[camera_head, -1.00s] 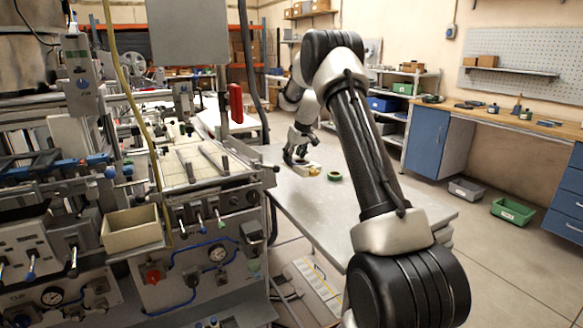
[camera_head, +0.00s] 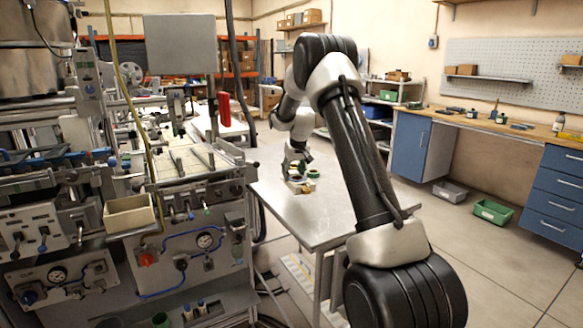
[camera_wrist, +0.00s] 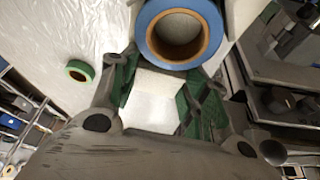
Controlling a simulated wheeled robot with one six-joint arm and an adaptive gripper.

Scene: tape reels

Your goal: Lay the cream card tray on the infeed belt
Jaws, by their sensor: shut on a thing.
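The cream card tray (camera_wrist: 158,97) sits between the green fingers of my gripper (camera_wrist: 163,95) in the wrist view, and my gripper is shut on it. A blue tape roll with a brown core (camera_wrist: 148,38) shows at the tray's far end and hides part of it. In the head view my gripper (camera_head: 297,175) and the tray (camera_head: 300,187) are small, over the grey table. I cannot tell whether the tray touches the tabletop. The pale bed with dark rails on the machine at left, apparently the infeed belt (camera_head: 176,165), has bare surface showing.
The front of the tabletop is clear.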

